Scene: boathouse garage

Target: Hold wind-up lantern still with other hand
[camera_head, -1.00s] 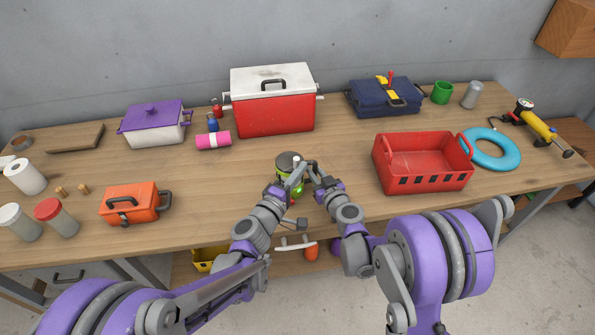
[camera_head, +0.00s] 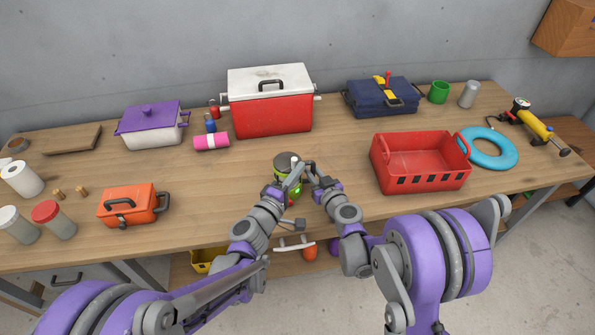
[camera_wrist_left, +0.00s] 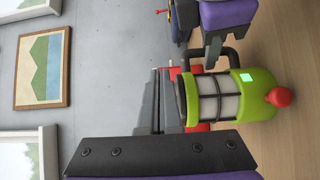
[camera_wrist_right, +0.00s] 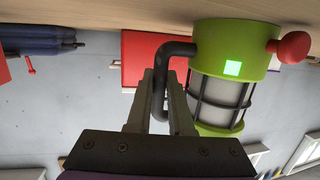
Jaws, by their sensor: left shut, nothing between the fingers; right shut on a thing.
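The wind-up lantern (camera_head: 285,161) stands upright near the table's front edge, partly hidden by my grippers in the head view. It has a lime-green base with a lit green square, a caged pale cylinder, a black side handle and a red knob. My right gripper (camera_wrist_right: 163,76) is shut on the lantern's black handle (camera_wrist_right: 158,98). My left gripper (camera_wrist_left: 163,76) is shut and empty, beside the lantern (camera_wrist_left: 246,98). In the left wrist view its fingers appear close to the cage; I cannot tell whether they touch it.
A red crate (camera_head: 420,183) stands right of the lantern and a red cooler (camera_head: 272,115) behind it. An orange toolbox (camera_head: 115,212) and a pink roll (camera_head: 211,142) are to the left. The table (camera_head: 215,185) is bare between the toolbox and the lantern.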

